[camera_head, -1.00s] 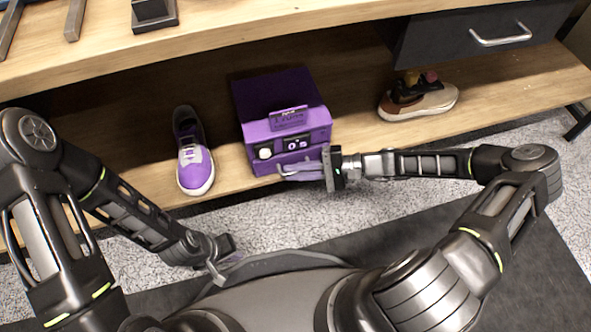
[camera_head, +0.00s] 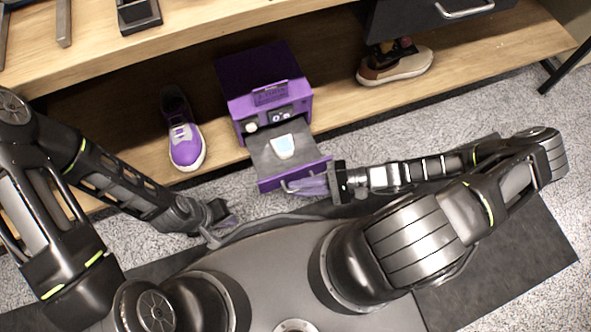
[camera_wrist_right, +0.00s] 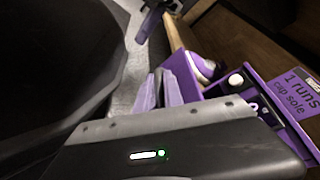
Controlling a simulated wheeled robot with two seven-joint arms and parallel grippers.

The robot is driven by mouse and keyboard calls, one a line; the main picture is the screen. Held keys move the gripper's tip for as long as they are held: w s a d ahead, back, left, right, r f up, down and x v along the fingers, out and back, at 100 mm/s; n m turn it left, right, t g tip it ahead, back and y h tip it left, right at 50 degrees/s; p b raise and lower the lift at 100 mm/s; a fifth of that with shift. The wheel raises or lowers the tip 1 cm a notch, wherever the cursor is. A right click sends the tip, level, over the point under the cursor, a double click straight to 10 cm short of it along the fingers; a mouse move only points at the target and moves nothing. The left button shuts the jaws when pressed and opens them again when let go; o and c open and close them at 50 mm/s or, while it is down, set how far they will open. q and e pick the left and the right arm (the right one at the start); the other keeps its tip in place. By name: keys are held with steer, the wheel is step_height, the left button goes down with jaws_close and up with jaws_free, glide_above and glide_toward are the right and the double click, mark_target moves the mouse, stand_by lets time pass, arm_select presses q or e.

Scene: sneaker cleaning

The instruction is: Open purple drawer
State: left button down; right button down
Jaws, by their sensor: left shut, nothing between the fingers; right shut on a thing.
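The purple box (camera_head: 262,70) stands on the lower wooden shelf. Its drawer (camera_head: 285,150) is pulled out toward me, and a small pale item (camera_head: 283,147) lies on its grey floor. My right gripper (camera_head: 308,187) is at the drawer's front and shut on the drawer handle (camera_head: 290,188). In the right wrist view its purple fingers (camera_wrist_right: 160,90) show beside the purple box (camera_wrist_right: 285,105), and the handle is not clear there. My left gripper (camera_head: 222,222) is shut and empty, low in front of the shelf, away from the drawer.
A purple-and-grey sneaker (camera_head: 182,130) stands left of the box on the shelf. A tan-and-white sneaker (camera_head: 397,64) stands to its right, below a dark drawer with a metal handle (camera_head: 465,11). The lower shelf edge (camera_head: 350,114) runs between box and tan sneaker.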

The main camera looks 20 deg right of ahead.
steer(key=shift+s+d+f, duration=0.1)
steer(key=shift+s+f, duration=0.05)
steer(key=shift+s, duration=0.1)
steer(key=c, duration=1.8)
jaws_free()
steer(key=shift+o, duration=0.2)
steer(key=p+v, duration=0.1)
steer(key=v, duration=0.6)
steer(key=shift+d, duration=0.35)
